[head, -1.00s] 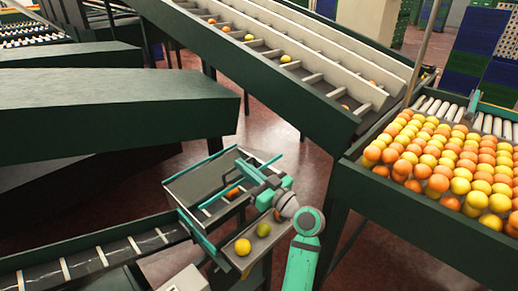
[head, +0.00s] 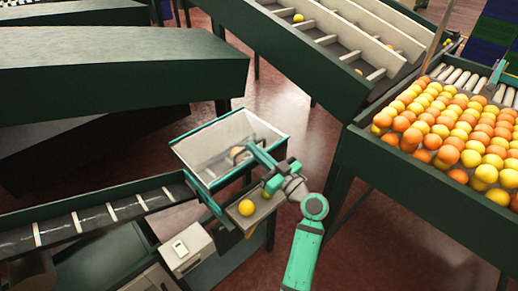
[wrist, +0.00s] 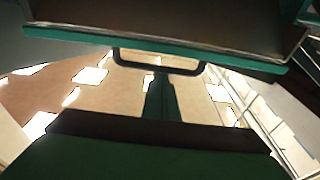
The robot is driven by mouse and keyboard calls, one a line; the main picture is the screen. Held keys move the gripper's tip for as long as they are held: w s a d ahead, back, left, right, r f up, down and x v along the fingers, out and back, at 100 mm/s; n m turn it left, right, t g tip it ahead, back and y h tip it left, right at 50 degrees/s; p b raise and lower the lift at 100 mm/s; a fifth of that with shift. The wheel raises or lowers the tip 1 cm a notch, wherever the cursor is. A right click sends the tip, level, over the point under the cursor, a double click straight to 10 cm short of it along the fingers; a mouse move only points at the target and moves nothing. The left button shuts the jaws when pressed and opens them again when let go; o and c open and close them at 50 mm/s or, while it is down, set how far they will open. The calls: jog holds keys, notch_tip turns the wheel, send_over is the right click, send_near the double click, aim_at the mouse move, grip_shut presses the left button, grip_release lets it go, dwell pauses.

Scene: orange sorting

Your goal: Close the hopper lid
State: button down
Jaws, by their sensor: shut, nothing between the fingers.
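The hopper (head: 184,160) is a teal-rimmed box left of my gripper in the head view. Pale surfaces show within its rim; I cannot tell whether they are the lid or inner walls. A small dark loop with something orange behind it sits near the middle. My gripper (head: 251,149) is at the hopper's right side and is shut and empty. In the wrist view, a dark handle loop (wrist: 157,68) hangs below a teal-edged dark panel (wrist: 160,20). My shut gripper (wrist: 161,97) points toward this loop; contact is unclear.
A conveyor (head: 90,222) runs in from the left. A pale box (head: 187,248) stands in front. A large fruit-filled bin (head: 420,180) is at right, with open floor between.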

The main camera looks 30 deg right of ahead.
jog(key=shift+f, duration=1)
notch_tip(320, 180, up, 5)
jog(key=f+v, duration=0.2)
jog(key=v, duration=0.8)
jog(key=shift+f, duration=0.25)
jog(key=shift+w, duration=0.25)
